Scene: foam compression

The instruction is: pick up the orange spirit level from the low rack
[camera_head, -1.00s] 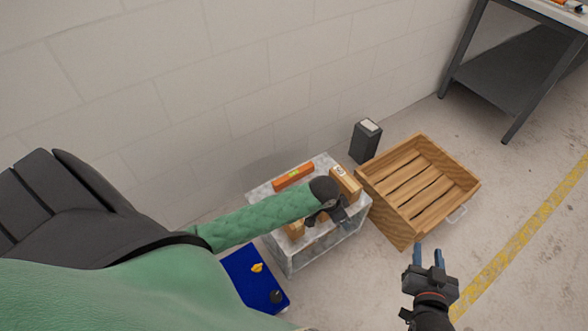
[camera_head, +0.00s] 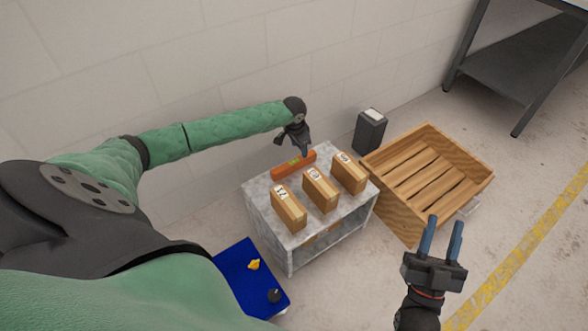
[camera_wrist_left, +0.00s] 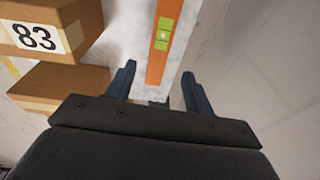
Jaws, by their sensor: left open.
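The orange spirit level (camera_head: 283,171) lies along the back edge of the low grey rack (camera_head: 258,196), near the wall. In the left wrist view the level (camera_wrist_left: 157,68) runs between the two blue fingers, with its green vial window showing. My left gripper (camera_head: 305,150) is open over the level's right part, its fingers partly hidden in the head view. In the left wrist view the left gripper (camera_wrist_left: 160,90) has one finger on each side of the level; I cannot tell if they touch it. My right gripper (camera_head: 441,236) is open and empty, right of the rack.
Several numbered cardboard boxes stand on the rack in front of the level, including a middle one (camera_head: 321,193). A dark bin (camera_head: 369,132) and a wooden crate (camera_head: 400,221) stand right of the rack. A blue mat (camera_head: 240,275) lies at front left.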

